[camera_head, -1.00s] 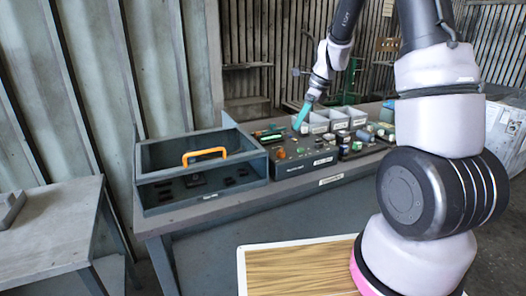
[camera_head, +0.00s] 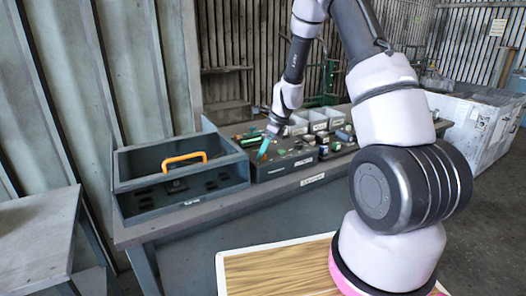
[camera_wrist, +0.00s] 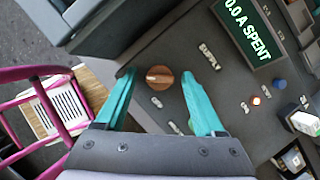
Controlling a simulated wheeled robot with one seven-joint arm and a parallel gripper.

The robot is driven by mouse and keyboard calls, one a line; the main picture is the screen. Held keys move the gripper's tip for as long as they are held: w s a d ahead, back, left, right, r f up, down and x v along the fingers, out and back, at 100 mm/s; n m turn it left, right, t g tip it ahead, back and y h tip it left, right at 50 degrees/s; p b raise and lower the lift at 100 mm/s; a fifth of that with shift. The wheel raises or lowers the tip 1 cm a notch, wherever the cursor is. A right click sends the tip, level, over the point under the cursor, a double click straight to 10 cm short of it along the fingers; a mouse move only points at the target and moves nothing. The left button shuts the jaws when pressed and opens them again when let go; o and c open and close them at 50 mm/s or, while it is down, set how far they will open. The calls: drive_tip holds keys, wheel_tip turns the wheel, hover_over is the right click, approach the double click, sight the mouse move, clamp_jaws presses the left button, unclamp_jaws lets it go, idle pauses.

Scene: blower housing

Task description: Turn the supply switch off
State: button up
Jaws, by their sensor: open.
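The supply switch is a round copper-brown knob (camera_wrist: 159,77) on a dark grey panel (camera_wrist: 185,95), beside a label reading SUPPLY. A pale mark runs across its face, roughly sideways in the wrist view. Smaller labels near it are hard to read. My gripper (camera_wrist: 167,62) is open, with its teal fingers on either side of the knob in the picture and nothing held. Whether the fingers touch the knob or hover above it I cannot tell. In the head view my gripper (camera_head: 264,149) is over the left part of the panel; the knob cannot be made out there.
A display (camera_wrist: 247,28) reads "0.0 A SPENT". A lit orange lamp (camera_wrist: 256,101) and a blue button (camera_wrist: 279,85) sit right of the knob.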

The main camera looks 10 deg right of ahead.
clamp_jaws()
drive_tip(key=shift+n, duration=0.4)
drive_tip(key=n, duration=0.2)
drive_tip(key=n+g, duration=0.1)
drive_tip(key=shift+w+n+g+y, duration=0.15)
drive_tip(key=shift+n+g+y, duration=0.15)
drive_tip(key=shift+n, duration=0.1)
drive_tip(key=n+g, duration=0.1)
drive_tip(key=n, duration=0.3)
drive_tip(key=shift+w+n+g, duration=0.15)
drive_tip(key=shift+n+g, duration=0.15)
drive_tip(key=shift+g, duration=0.1)
drive_tip(key=n+g+h, duration=0.1)
drive_tip(key=n, duration=0.3)
drive_tip(key=shift+w, duration=0.1)
drive_tip(key=n, duration=0.2)
drive_tip(key=n+g+h, duration=0.1)
drive_tip(key=n, duration=0.1)
drive_tip(key=shift+a+n+h, duration=0.1)
drive_tip(key=shift+n+h, duration=0.2)
drive_tip(key=shift+g, duration=0.3)
